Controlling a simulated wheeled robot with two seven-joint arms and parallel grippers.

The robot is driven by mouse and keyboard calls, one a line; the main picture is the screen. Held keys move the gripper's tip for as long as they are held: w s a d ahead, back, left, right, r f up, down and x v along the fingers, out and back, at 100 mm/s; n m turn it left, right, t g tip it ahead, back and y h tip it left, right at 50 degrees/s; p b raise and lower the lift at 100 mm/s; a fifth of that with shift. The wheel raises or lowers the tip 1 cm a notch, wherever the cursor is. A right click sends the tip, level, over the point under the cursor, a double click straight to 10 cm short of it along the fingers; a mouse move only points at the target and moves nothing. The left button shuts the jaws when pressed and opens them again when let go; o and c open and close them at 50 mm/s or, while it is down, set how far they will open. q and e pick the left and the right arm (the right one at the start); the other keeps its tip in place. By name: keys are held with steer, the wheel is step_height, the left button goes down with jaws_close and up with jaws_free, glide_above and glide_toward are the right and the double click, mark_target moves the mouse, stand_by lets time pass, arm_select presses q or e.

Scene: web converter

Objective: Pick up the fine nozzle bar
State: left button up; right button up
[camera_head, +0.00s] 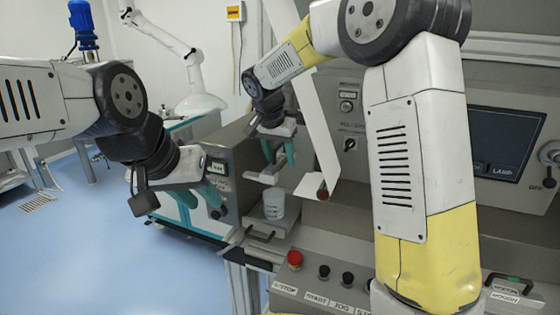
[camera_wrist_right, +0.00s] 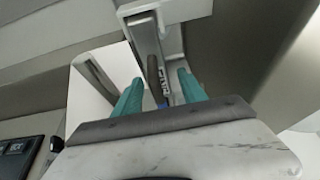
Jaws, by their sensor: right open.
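My right gripper (camera_head: 279,152) hangs in front of the machine with its teal fingers apart, above a white bracket (camera_head: 270,172). In the right wrist view, the open fingers (camera_wrist_right: 160,88) point toward a narrow slot in the white bracket (camera_wrist_right: 155,30). A thin grey bar with dark lettering (camera_wrist_right: 164,82), probably the fine nozzle bar, shows between the fingertips; its lettering is too small to read. A brown piece lies beside it, and its lower end is hidden by my gripper. My left gripper (camera_head: 199,198) is at the left, its teal fingers apart and empty, away from the bracket.
A translucent cup (camera_head: 274,204) stands on a small ledge below the bracket. A slanted white sheet (camera_head: 316,125) runs close to the right of my right gripper. A control panel with a red button (camera_head: 294,258) is in front.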

jaws_close()
steer(key=shift+r, duration=0.1)
stand_by(1.3)
